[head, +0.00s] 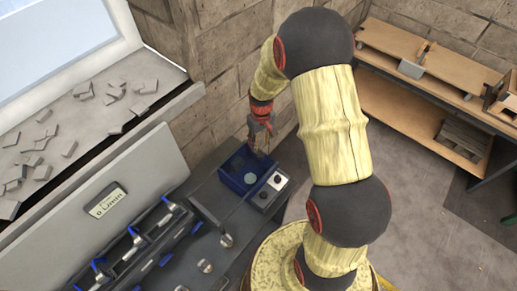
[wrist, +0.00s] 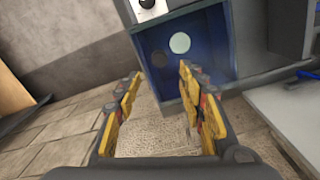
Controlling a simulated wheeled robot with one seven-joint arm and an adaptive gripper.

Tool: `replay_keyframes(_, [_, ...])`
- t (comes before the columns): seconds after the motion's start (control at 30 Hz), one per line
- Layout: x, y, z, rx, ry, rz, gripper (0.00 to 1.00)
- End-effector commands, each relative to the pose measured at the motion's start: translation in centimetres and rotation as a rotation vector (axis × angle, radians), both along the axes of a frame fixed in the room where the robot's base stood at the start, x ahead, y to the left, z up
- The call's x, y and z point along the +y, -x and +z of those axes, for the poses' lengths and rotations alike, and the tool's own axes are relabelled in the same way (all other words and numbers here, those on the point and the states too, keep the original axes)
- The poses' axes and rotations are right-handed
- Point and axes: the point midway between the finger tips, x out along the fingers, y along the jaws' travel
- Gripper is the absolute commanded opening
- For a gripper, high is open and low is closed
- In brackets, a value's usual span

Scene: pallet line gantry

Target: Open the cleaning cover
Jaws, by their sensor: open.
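A dark blue open box (head: 232,165) with a pale round disc (head: 250,178) inside sits on a grey bench near the wall. The blue box also shows in the wrist view (wrist: 212,35), with the disc (wrist: 180,43) on its inner face. I cannot tell which part is the cleaning cover. My gripper (head: 259,141) is above the far edge of the box in the head view. In the wrist view my gripper (wrist: 161,76) is open and empty, with the right finger overlapping the box's edge. I cannot tell whether it touches.
A white panel with black knobs (head: 271,186) adjoins the box. Blue-handled valves (head: 136,234) and a flow display reading 0 L/min (head: 106,201) are at lower left. Loose grey chips (head: 145,87) lie on the sill. A wooden bench (head: 430,70) stands at back right; floor between is clear.

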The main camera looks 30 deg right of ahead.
Motion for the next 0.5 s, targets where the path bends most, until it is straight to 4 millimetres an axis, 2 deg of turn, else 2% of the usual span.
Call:
replay_keyframes(0.17, [0.0,0.4,-0.8,0.016,-0.002,0.035,0.40])
replay_keyframes(0.5, [0.0,0.4,-5.8,0.016,-0.002,0.034,0.40])
